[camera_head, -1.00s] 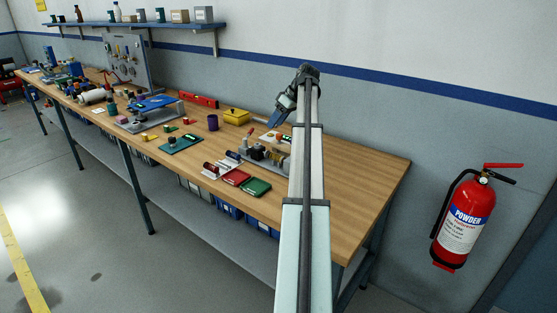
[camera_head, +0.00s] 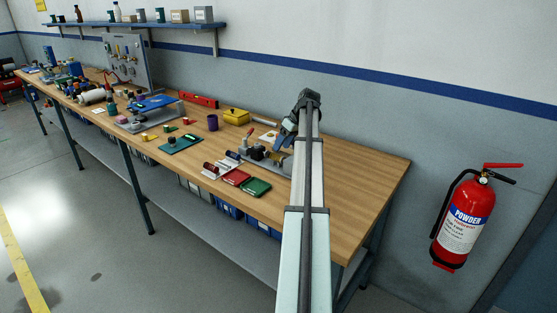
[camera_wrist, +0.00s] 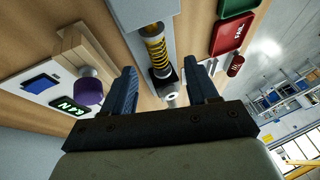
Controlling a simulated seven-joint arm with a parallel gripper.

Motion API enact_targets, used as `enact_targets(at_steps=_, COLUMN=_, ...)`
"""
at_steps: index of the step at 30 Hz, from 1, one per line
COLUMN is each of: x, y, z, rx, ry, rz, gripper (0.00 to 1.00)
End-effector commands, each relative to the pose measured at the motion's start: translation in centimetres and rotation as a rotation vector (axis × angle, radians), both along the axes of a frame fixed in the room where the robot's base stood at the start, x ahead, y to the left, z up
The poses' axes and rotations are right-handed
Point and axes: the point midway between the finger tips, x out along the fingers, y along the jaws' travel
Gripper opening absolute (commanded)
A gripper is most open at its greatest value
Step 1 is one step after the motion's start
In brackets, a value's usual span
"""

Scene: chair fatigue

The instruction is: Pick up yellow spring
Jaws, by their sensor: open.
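The yellow spring (camera_wrist: 155,48) shows in the wrist view as a coil around a dark rod, mounted in a grey fixture (camera_wrist: 177,14). It lies just beyond my gripper and between the lines of its two fingers. My gripper (camera_wrist: 163,85) is open, with one blue-grey finger on each side and nothing held. In the head view my gripper (camera_head: 283,140) is low over the fixture on the bench, and the spring is hard to make out there.
A purple knob (camera_wrist: 89,92) and a counter box lie left of my gripper. A red FAIL pad (camera_wrist: 229,36) and a green pad (camera_head: 255,187) lie on the other side. The workbench (camera_head: 360,170) is clear at its right end.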

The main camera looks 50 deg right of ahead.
Motion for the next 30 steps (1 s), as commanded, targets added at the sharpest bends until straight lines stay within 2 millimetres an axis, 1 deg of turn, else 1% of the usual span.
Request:
enact_targets(at_steps=5, x=0.3, y=0.2, z=-0.9, rx=0.001, ry=0.0, rz=0.0, gripper=0.59)
enact_targets(at_steps=12, x=1.3, y=0.7, z=-3.8, rx=0.001, ry=0.001, rz=0.002, gripper=0.59)
enact_targets(at_steps=15, x=1.7, y=0.9, z=-4.7, rx=0.0, ry=0.0, rz=0.001, gripper=0.59)
enact_targets(at_steps=22, x=1.8, y=1.0, z=-4.8, rx=-0.001, ry=0.0, rz=0.001, gripper=0.59)
enact_targets(at_steps=23, x=1.8, y=1.0, z=-4.8, rx=-0.001, ry=0.0, rz=0.001, gripper=0.58)
enact_targets(at_steps=30, x=1.8, y=0.9, z=-4.8, rx=-0.001, ry=0.0, rz=0.001, gripper=0.35)
